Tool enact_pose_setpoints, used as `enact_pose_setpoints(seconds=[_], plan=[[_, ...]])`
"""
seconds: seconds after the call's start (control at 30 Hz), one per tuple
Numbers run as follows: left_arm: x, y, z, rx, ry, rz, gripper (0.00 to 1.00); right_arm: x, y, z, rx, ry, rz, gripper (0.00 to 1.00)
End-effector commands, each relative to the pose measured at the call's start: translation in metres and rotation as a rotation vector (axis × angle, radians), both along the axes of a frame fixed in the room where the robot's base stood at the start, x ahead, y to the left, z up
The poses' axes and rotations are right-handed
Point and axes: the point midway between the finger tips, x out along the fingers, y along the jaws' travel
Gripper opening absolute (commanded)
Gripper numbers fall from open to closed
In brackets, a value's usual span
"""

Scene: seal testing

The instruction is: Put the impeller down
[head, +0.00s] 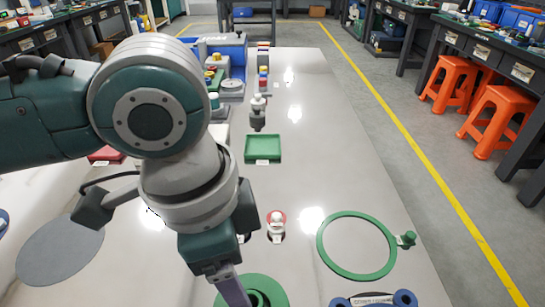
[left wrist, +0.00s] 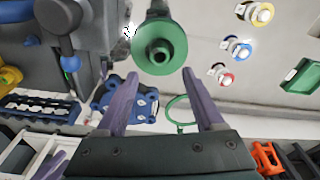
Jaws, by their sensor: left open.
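A green round part with a central hub, which I take as the impeller (left wrist: 160,45), shows in the left wrist view just beyond my fingertips. In the head view a green round part (head: 262,287) is at the bottom edge, partly hidden by my gripper. My left gripper (left wrist: 159,88) has its purple fingers spread apart, with nothing between them. In the head view my left gripper (head: 232,290) points down beside the green part; only one finger shows clearly. I cannot tell what the green part rests on. My right gripper is not in view.
A green ring (head: 322,245) with a knob lies on the shiny table at right. A blue labelled part (head: 404,299) is at the bottom edge. A small red and white part (head: 276,222) and a green tray (head: 262,148) stand farther back. Table between tray and ring is mostly clear.

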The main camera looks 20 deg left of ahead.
Motion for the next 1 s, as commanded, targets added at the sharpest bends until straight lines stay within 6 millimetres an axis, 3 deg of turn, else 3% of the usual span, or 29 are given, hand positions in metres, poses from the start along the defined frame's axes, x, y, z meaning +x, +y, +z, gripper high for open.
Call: enact_pose_setpoints(seconds=[0.03, 0.13, 0.37, 0.57, 0.63, 0.73, 0.87, 1.0], plan=[[0.000, 0.001, 0.013, 0.000, -0.002, -0.002, 0.70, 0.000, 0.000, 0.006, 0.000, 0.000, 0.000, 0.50], [-0.001, 0.003, 0.026, -0.001, -0.002, 0.001, 0.70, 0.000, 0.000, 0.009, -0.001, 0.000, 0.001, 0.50], [-0.003, 0.003, 0.036, -0.002, 0.001, 0.000, 0.70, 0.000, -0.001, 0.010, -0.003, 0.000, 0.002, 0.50], [-0.023, -0.028, 0.035, -0.109, -0.022, 0.021, 0.70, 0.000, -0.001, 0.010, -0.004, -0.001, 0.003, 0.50], [-0.034, -0.043, 0.037, -0.182, -0.045, 0.070, 0.70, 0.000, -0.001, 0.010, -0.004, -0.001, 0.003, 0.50], [-0.047, -0.049, 0.042, -0.267, -0.086, 0.208, 0.70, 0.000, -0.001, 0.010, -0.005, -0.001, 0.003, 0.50], [-0.062, -0.021, 0.042, -0.287, -0.128, 0.454, 0.70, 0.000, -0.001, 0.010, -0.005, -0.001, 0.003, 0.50], [-0.086, 0.031, 0.037, -0.208, -0.159, 0.693, 0.70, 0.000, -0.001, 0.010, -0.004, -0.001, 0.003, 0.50]])
